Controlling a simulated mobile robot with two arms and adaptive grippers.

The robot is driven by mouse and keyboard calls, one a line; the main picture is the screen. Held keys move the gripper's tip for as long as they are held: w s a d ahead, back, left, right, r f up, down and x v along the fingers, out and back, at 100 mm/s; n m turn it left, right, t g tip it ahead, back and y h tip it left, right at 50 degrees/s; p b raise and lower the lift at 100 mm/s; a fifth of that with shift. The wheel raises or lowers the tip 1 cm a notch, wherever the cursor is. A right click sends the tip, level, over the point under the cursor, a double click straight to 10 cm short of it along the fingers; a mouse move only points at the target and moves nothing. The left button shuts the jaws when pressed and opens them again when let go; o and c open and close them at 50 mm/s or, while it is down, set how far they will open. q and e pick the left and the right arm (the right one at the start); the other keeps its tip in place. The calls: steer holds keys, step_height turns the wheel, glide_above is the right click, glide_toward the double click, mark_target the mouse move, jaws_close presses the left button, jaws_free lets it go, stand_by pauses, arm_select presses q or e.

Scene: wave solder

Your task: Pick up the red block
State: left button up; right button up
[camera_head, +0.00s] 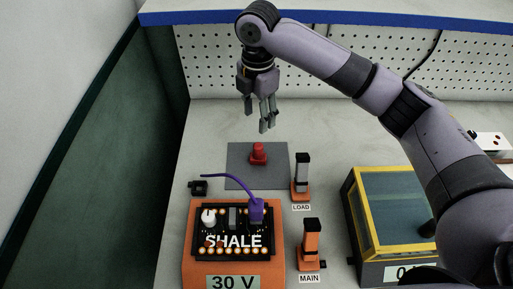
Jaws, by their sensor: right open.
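The red block (258,153) stands on a dark grey mat (240,178) on the bench. It looks like a small red piece with a wider base and a narrower top. My right gripper (264,122) hangs above and slightly behind it, fingers pointing down. The gripper is open and empty, apart from the block. My right arm reaches in from the right side of the view. My left gripper does not show.
In front of the mat is an orange unit (192,262) marked SHALE and 30 V, with a purple cable (236,181). Switches labelled LOAD (302,178) and MAIN (311,243) stand right. A yellow-framed box (385,215) is further right. A pegboard (210,65) stands behind.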

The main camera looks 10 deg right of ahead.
mark_target(258, 144)
step_height(258, 144, down, 8)
steer(key=shift+f+p, duration=0.1)
steer(key=shift+p, duration=0.35)
steer(key=shift+f, duration=0.45)
step_height(258, 144, down, 4)
steer(key=shift+w+d+f+p, duration=0.15)
steer(key=shift+f+p, duration=0.05)
steer(key=shift+p, duration=0.45)
steer(key=shift+f, duration=0.3)
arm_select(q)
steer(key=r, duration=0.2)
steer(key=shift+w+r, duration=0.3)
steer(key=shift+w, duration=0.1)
arm_select(e)
steer(key=shift+c, duration=0.3)
steer(key=shift+c, duration=0.7)
jaws_close()
